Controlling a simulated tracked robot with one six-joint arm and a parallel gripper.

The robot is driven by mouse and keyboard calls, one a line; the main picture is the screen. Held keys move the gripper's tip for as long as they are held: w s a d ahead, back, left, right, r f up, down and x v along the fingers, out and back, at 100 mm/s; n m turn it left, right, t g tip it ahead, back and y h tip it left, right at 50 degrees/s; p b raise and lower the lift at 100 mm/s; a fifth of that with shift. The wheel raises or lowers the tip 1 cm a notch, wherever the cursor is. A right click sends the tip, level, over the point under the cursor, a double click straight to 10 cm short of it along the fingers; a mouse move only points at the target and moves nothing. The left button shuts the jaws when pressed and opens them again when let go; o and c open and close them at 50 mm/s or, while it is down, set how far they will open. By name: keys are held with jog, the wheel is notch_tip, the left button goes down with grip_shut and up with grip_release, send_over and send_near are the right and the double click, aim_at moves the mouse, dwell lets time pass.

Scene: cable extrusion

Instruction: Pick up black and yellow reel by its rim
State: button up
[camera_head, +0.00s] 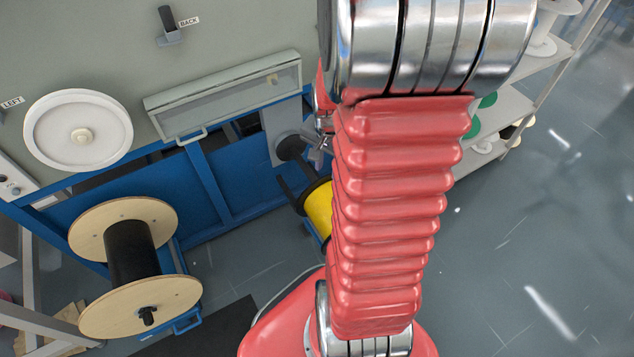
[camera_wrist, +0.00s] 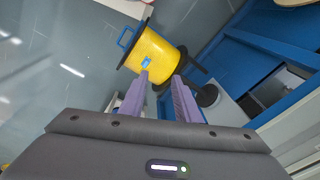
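The black and yellow reel (camera_wrist: 152,53) has a yellow drum between black rims. In the wrist view it lies ahead of the fingertips, tilted in the picture. In the head view a part of its yellow drum (camera_head: 319,209) shows left of my red arm, which hides the remainder. My gripper (camera_wrist: 160,80) has two purple fingers spread apart, with the reel's lower part seen beyond and between their tips. Whether the fingers touch the reel cannot be told. In the head view my gripper is mostly hidden behind my arm.
A blue machine frame (camera_head: 205,178) stands beside the reel. A wooden reel with black cable (camera_head: 132,255) is at lower left, and a white wheel (camera_head: 60,140) is above it. Shelves (camera_head: 507,113) with spools stand at right. Grey floor (camera_head: 520,240) is open at lower right.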

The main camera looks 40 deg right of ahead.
jog(key=s+d+f+m+g+y, duration=0.1)
jog(key=s+d+f+m, duration=0.4)
jog(key=f, duration=0.7)
jog(key=shift+s+d+m, duration=0.4)
jog(key=shift+s+d, duration=0.5)
jog(key=shift+s, duration=0.25)
jog(key=shift+f, duration=4.3)
jog(key=shift+f, duration=0.1)
jog(key=shift+w+a+f, duration=0.1)
jog(key=shift+f, duration=1.15)
jog(key=shift+w+f, duration=0.1)
jog(key=shift+f, duration=1.15)
jog(key=shift+c, duration=0.6)
grip_shut()
